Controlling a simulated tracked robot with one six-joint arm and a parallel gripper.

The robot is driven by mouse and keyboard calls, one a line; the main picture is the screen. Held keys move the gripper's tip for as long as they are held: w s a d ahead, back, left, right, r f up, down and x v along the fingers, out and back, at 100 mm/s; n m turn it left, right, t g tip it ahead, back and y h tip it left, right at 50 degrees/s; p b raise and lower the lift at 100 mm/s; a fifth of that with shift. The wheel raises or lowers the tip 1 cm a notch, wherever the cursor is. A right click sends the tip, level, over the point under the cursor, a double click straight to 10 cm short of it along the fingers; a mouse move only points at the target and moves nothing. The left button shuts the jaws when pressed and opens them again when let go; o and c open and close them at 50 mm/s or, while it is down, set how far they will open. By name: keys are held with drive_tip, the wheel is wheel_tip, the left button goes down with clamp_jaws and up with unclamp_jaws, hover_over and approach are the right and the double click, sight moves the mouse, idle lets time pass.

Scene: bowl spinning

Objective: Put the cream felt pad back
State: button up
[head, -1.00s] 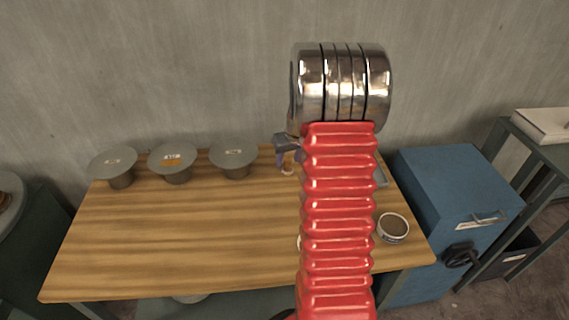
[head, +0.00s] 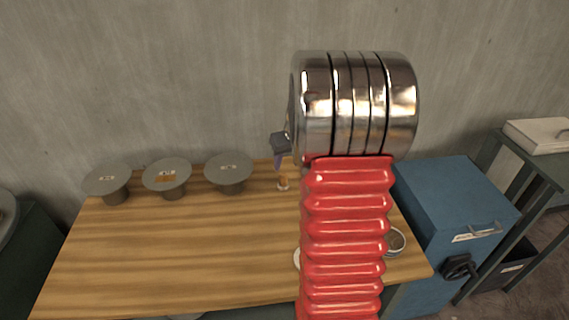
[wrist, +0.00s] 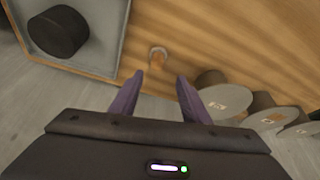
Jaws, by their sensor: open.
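I cannot make out the cream felt pad for certain. A small pale object with an orange-brown patch (head: 283,184) stands near the table's back edge. In the wrist view this small object (wrist: 158,55) lies just beyond and between my fingertips, apart from them. My gripper (wrist: 160,77) is open, with nothing between its purple fingers. In the head view my gripper (head: 280,155) hangs above the back of the table, partly hidden by my red arm. A whitish edge (head: 297,259) shows beside my arm; the rest of it is hidden.
Several grey round-topped stands line the table's back left, including one (head: 229,169) nearest my gripper. A tray (wrist: 108,48) holds a dark cylinder (wrist: 58,31). A round container (head: 397,240) sits at the table's right, near a blue cabinet (head: 455,205). The table's left-middle is clear.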

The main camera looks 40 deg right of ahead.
idle(0.3)
drive_tip(key=s+a+r+n, duration=0.1)
drive_tip(key=s+a+r, duration=0.1)
drive_tip(key=a+r, duration=0.35)
drive_tip(key=s+a+r, duration=0.1)
drive_tip(key=a+r, duration=0.1)
drive_tip(key=a, duration=0.7)
drive_tip(key=s+a+r+n, duration=0.1)
drive_tip(key=s+a+r, duration=0.15)
drive_tip(key=a, duration=0.45)
drive_tip(key=s+a+r+n+t+y, duration=0.1)
drive_tip(key=s+a+r+n, duration=0.1)
drive_tip(key=s+a, duration=1.2)
drive_tip(key=shift+s+a+y, duration=0.25)
drive_tip(key=shift+a+y, duration=0.05)
drive_tip(key=shift+a, duration=0.2)
